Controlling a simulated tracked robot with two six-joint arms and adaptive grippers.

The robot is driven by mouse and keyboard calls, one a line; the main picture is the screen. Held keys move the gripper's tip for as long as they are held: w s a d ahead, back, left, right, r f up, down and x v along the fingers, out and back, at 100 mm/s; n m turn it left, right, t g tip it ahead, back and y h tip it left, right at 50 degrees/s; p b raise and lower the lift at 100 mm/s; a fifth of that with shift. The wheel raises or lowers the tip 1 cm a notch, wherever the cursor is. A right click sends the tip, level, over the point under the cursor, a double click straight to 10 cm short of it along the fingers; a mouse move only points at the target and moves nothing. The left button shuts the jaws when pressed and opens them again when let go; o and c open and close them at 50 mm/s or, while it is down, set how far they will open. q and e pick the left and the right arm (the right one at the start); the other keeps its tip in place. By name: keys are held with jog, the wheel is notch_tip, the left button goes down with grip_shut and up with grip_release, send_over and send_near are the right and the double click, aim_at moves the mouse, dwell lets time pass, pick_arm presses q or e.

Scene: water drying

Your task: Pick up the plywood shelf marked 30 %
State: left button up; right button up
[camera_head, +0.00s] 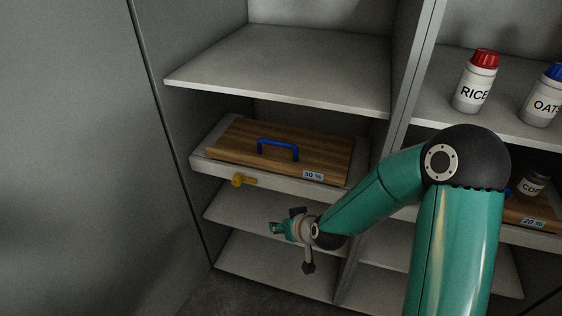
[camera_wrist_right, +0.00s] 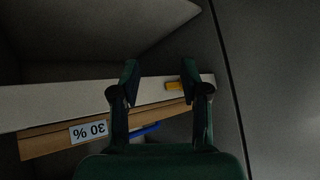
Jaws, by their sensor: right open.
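The plywood shelf (camera_head: 225,148) marked 30 % lies flat on a pale shelf in the left bay of the cabinet. A blue handle (camera_head: 277,147) stands on its top, and its 30 % label (camera_head: 313,175) is on the front edge. The right wrist view shows the plywood (camera_wrist_right: 45,143) upside down, with the label (camera_wrist_right: 88,132) and part of the blue handle (camera_wrist_right: 146,130). My right gripper (camera_wrist_right: 159,72) is open and empty. In the head view it hangs in front of and below the plywood, apart from it. My left gripper is not in view.
A yellow peg (camera_head: 243,180) sticks out from the front edge of the pale shelf (camera_head: 209,166). An empty shelf (camera_head: 280,65) is above.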

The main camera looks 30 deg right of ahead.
jog(key=w+d+r+t+h+b, duration=0.3)
jog(key=d+r+t+h, duration=0.1)
jog(key=d+r, duration=0.8)
send_near(297, 152)
jog(key=shift+m, duration=0.4)
jog(key=x, duration=0.5)
jog(key=shift+f, duration=0.35)
jog(key=shift+r+p+x, duration=0.2)
jog(key=shift+p+x, duration=0.15)
jog(key=shift+x, duration=2.55)
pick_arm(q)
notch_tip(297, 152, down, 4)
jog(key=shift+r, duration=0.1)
pick_arm(e)
grip_shut()
jog(key=shift+w+r, duration=0.15)
jog(key=shift+r, duration=0.1)
